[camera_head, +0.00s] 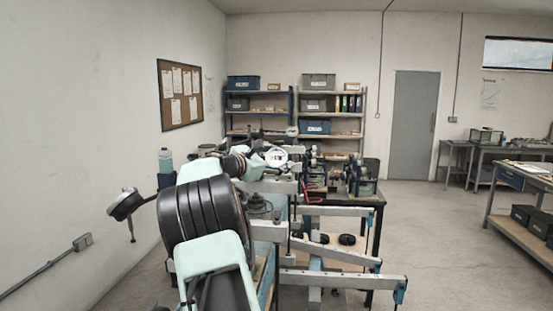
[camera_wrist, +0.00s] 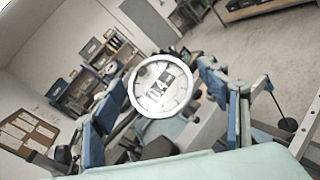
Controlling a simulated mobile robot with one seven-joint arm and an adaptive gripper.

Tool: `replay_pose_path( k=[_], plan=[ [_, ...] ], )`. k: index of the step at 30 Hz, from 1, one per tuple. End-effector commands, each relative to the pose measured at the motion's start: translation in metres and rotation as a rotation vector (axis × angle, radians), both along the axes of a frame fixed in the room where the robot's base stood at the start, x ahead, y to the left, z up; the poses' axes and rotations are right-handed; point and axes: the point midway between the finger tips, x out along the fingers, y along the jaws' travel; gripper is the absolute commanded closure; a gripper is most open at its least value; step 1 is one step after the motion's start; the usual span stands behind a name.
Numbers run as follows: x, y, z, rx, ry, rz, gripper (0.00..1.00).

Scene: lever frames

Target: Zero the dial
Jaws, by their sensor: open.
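A round white dial (camera_head: 276,156) with dark markings shows just beyond the end of my arm in the head view. In the wrist view the dial (camera_wrist: 160,88) faces the camera, tilted in the picture, with a pale rim and a grey round spot near its upper left edge. My gripper (camera_wrist: 158,96) is open, with blue-padded fingers left and right of the dial in the picture. I cannot tell whether either finger touches it. The pointer is too blurred to read. In the head view my arm hides much of the area below the dial.
Grey lever beams (camera_head: 345,279) with blue ends reach out to the right of my arm. A dark-edged table (camera_head: 372,200) with metal devices stands behind them. Shelves (camera_head: 328,115) line the back wall. Open floor (camera_head: 430,230) lies to the right.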

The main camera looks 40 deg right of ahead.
Motion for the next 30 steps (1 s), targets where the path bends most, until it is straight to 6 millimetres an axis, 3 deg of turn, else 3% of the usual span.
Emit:
replay_pose_path(
  k=[15, 30],
  plan=[
    [-0.011, 0.068, 0.006, -0.001, 0.000, 0.002, 0.32],
    [-0.015, 0.070, 0.006, 0.001, -0.002, 0.007, 0.32]
  ],
)
